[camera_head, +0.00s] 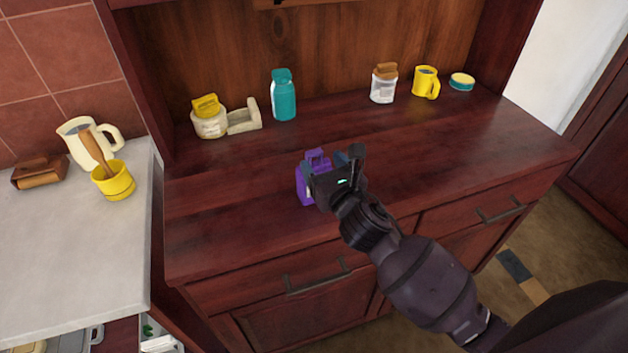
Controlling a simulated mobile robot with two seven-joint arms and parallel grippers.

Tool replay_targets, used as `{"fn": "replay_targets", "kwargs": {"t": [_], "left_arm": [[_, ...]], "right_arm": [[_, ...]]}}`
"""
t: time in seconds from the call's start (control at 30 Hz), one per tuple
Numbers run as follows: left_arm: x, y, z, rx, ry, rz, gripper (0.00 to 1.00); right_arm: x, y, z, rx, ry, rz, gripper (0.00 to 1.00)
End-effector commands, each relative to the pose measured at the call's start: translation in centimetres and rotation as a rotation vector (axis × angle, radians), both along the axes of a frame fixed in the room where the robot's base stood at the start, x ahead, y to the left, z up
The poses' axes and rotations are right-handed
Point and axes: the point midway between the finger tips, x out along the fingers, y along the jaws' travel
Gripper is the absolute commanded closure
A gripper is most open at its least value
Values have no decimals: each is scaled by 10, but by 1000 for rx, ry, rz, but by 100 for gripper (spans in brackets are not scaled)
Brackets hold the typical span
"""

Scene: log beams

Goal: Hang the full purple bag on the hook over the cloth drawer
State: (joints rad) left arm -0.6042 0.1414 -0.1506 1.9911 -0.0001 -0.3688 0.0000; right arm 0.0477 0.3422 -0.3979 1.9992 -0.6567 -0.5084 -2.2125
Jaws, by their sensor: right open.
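The purple bag (304,190) stands upright on the dark red wooden cabinet top, near its middle. My right gripper (332,164) is open, with its fingers at the bag's upper part. The gripper hides much of the bag's right side, and I cannot tell whether the fingers touch it. A dark fitting (272,4) at the top edge of the picture is cut off, and I cannot tell whether it is a hook. Two closed drawers with dark handles (318,281) are in the cabinet front; their contents are hidden. My left gripper is not in view.
Along the back stand a yellow-lidded jar (209,122), a teal bottle (284,98), a glass jar (383,87), a yellow mug (426,81) and a round tin (461,81). A grey counter (60,250) at left holds a jug (76,150) and yellow pot (114,184).

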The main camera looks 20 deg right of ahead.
Motion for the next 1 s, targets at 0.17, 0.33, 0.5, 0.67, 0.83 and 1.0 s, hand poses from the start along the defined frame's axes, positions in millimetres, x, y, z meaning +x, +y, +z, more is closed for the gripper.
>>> {"fn": "replay_targets", "kwargs": {"t": [0.17,0.33,0.5,0.67,0.83,1.0], "left_arm": [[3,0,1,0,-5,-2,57],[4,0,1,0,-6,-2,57],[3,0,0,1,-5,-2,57],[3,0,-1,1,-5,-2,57],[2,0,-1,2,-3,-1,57],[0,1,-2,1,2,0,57]], "right_arm": [[10,2,0,4,0,0,34],[32,9,2,5,0,1,34],[51,10,1,3,1,0,34],[56,11,1,3,1,1,34],[55,11,1,3,1,1,36],[55,11,1,3,1,1,62]]}}
